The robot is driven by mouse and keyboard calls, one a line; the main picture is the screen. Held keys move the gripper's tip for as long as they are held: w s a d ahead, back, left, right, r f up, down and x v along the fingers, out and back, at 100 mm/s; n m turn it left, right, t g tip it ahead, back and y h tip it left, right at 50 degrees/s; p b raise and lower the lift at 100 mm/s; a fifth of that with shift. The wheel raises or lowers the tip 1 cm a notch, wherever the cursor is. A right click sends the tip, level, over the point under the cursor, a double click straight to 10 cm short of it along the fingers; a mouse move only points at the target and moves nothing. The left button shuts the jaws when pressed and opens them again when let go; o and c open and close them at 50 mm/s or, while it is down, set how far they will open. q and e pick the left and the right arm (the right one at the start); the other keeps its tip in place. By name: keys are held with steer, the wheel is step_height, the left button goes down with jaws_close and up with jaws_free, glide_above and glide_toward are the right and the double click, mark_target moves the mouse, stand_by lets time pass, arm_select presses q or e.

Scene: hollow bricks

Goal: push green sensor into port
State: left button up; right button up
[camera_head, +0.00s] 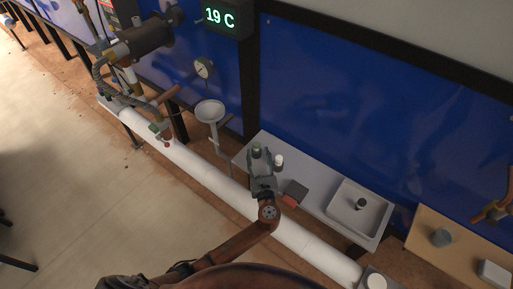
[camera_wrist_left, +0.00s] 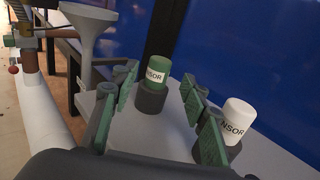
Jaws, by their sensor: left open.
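The green sensor (camera_wrist_left: 157,75) stands upright in a dark round base on the grey table, its label facing the wrist camera. It also shows in the head view (camera_head: 257,147), just beyond my left gripper (camera_head: 262,162). In the left wrist view my left gripper (camera_wrist_left: 160,102) is open, with the green sensor between and beyond its fingers, and nothing is held. A white sensor (camera_wrist_left: 236,115) stands in a similar dark base to the right, near the right fingers. I cannot tell whether the dark base is the port. My right gripper is not in view.
A white pipe (camera_head: 205,172) runs along the front. A white funnel (camera_head: 210,111) stands at left. The blue wall (camera_head: 370,100) is behind.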

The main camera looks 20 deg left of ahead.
mark_target(256, 149)
arm_select(q)
steer(key=x, duration=0.2)
steer(key=shift+w+a, duration=0.25)
steer(key=shift+w, duration=0.1)
steer(key=c, duration=0.5)
jaws_close()
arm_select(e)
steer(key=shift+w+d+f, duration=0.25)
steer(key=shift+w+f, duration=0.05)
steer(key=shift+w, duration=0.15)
